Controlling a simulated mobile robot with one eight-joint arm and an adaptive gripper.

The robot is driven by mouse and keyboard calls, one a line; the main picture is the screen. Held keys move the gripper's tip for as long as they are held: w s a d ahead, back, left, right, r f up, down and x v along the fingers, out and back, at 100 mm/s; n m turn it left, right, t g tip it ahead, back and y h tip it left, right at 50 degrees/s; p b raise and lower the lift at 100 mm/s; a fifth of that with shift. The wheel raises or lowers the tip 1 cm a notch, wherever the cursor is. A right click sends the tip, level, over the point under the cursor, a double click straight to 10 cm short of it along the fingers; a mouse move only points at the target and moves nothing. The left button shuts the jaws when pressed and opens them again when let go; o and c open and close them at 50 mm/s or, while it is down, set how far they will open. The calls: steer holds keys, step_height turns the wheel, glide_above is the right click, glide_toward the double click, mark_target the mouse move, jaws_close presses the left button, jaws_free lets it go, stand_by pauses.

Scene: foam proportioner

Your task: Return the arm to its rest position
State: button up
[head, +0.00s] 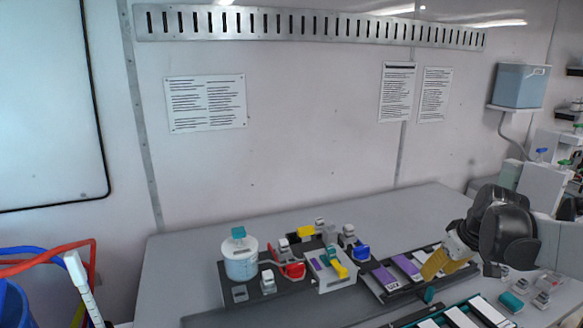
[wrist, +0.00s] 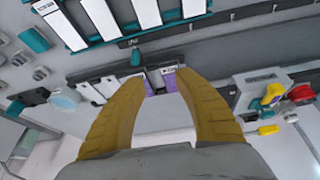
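My gripper (head: 433,266) is at the right of the bench in the head view, its yellow fingers pointing down and left over a dark rack (head: 398,291). In the wrist view my gripper (wrist: 160,77) has its two fingers spread, with nothing held between them. White cartridges with purple ends (head: 386,276) lie in the rack; purple ends also show beyond the fingertips in the wrist view (wrist: 169,82). My fingers hide part of the rack. Whether the fingertips touch anything there, I cannot tell.
The proportioner with red, yellow and blue levers (head: 335,277) stands left of my gripper, beside a clear tank (head: 241,262). A teal-edged tray (head: 462,318) lies in front. Small connectors (head: 540,299) sit at the right.

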steer(key=s+a+f+m+t+b, duration=0.2)
steer(key=s+a, duration=1.6)
steer(key=s, duration=0.2)
steer(key=shift+s+a+m+t+h+b, duration=0.3)
steer(key=shift+a+m+h+b, duration=0.05)
steer(key=shift+m+h, duration=0.05)
steer(key=shift+r, duration=0.1)
stand_by(0.4)
